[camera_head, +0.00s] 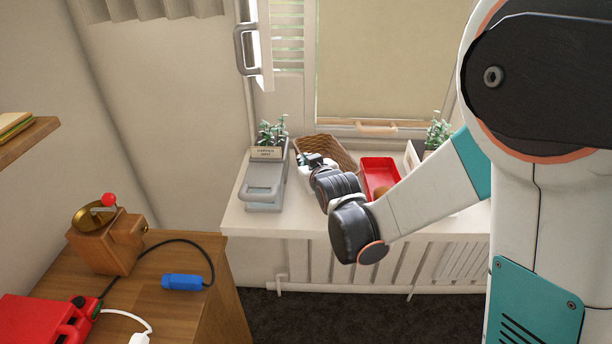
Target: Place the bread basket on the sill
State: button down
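The brown wicker bread basket (338,153) is at the back of the white sill (285,221), below the window. It appears to rest on the sill, but my wrist covers its lower front, so contact with the surface cannot be confirmed. My gripper (307,160) is at the basket's front left side, small and partly hidden by my wrist. Its fingers are too small to tell whether they are open or touching the basket.
Left of the basket stand a grey metal device (264,190) and a potted plant (271,133). On its right are a red tray (380,170) and a white planter (413,153). A wooden cabinet (190,315) with a grinder (108,245) stands front left.

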notch_tip(320, 180, down, 2)
jog(key=shift+f+b, duration=0.15)
jog(key=shift+b, duration=0.35)
jog(key=c, duration=1.8)
grip_release()
